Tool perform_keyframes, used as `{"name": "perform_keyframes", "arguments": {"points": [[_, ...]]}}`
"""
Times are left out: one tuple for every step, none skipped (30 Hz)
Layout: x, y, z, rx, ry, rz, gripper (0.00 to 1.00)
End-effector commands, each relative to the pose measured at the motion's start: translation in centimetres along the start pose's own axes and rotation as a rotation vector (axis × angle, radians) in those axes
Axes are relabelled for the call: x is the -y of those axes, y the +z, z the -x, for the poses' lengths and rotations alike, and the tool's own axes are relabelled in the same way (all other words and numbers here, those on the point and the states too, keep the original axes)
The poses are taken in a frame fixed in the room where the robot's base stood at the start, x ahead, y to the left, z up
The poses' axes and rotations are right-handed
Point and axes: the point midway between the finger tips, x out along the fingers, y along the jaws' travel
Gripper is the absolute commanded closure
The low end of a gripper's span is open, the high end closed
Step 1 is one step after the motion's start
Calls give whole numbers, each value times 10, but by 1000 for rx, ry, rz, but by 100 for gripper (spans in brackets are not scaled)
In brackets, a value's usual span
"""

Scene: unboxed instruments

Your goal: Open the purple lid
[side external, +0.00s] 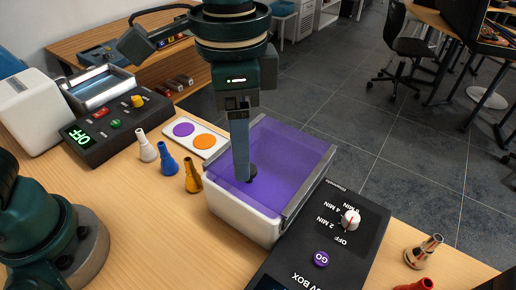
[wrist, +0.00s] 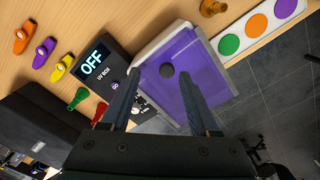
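The purple lid (side external: 285,150) is see-through and lies flat over the white box (side external: 243,219), shut. It also shows in the wrist view (wrist: 198,70). My gripper (side external: 243,178) points down over the left part of the lid, close to the knob. I cannot tell whether either finger touches the knob.
A black UV box panel (side external: 325,240) with a dial (side external: 349,219) and purple GO button (side external: 321,259) adjoins the box. Left stand white, blue and yellow cones (side external: 193,176) and a card with coloured dots (side external: 194,138). A second device (side external: 117,123) reads OFF behind them.

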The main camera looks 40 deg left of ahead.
Motion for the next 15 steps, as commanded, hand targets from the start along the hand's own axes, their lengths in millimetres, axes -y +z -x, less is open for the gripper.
{"name": "perform_keyframes", "arguments": {"points": [[0, -1, 8, -5, -1, 0, 38], [4, 1, 13, -14, -3, 14, 38], [10, 3, 18, -32, -7, 34, 38], [14, 5, 23, -45, -10, 48, 38], [18, 6, 27, -57, -13, 61, 38], [22, 11, 31, -67, -16, 78, 38], [24, 14, 35, -75, -19, 89, 38], [27, 17, 38, -82, -21, 102, 38], [31, 22, 41, -93, -25, 118, 38], [33, 25, 43, -101, -27, 131, 38], [35, 28, 46, -109, -30, 143, 38], [38, 33, 48, -119, -34, 160, 38], [40, 36, 50, -126, -37, 173, 38], [42, 40, 52, -135, -40, 185, 38], [45, 44, 54, -145, -44, 202, 38]]}}
